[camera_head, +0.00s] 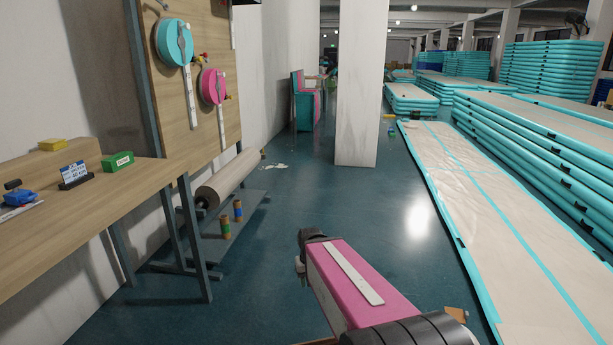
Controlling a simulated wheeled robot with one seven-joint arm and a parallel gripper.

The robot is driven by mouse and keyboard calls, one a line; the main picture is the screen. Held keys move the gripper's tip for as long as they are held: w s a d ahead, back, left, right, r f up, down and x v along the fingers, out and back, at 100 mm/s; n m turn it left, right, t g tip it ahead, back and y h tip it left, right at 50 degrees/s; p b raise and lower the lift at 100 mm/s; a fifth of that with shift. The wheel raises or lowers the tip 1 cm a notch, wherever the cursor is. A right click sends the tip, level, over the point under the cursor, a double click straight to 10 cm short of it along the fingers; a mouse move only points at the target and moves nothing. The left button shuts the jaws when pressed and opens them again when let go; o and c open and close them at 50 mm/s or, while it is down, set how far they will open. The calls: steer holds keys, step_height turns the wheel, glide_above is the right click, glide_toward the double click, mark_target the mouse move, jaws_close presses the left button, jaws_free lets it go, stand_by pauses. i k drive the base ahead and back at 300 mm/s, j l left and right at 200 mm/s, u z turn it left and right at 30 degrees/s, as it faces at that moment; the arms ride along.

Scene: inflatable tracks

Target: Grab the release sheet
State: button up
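I cannot single out the release sheet for certain. A small, flat white scrap (275,166) lies on the floor by the left wall, too far off to make out. A wide roll of pale sheet material (230,178) is mounted low beneath the wooden wall panel. My pink and black arm link shows at the bottom centre, over the floor. No gripper fingers can be made out, and no thing is seen held.
A wooden workbench (70,210) stands at left, with a green box (117,161) on it. A white pillar (361,85) stands ahead. A long track (500,220) lies at right beside stacked teal tracks (540,145).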

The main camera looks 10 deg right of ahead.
mark_target(458, 313)
steer(key=i+z, duration=0.45)
steer(key=i+j+z, duration=0.1)
steer(key=z, duration=0.35)
steer(key=i+j+z, duration=0.25)
steer(key=i+z, duration=0.2)
steer(key=i+j+z, duration=0.2)
steer(key=z, duration=0.25)
steer(key=i+j+z, duration=0.2)
steer(key=j+z, duration=0.15)
steer(key=i+j+z, duration=0.15)
steer(key=j+z, duration=0.2)
steer(key=j, duration=0.15)
steer(key=i+j+z, duration=0.1)
steer(key=j+z, duration=0.2)
steer(key=j, duration=0.2)
steer(key=j+z, duration=0.35)
steer(key=j, duration=0.15)
steer(key=j+z, duration=0.1)
steer(key=j, duration=0.4)
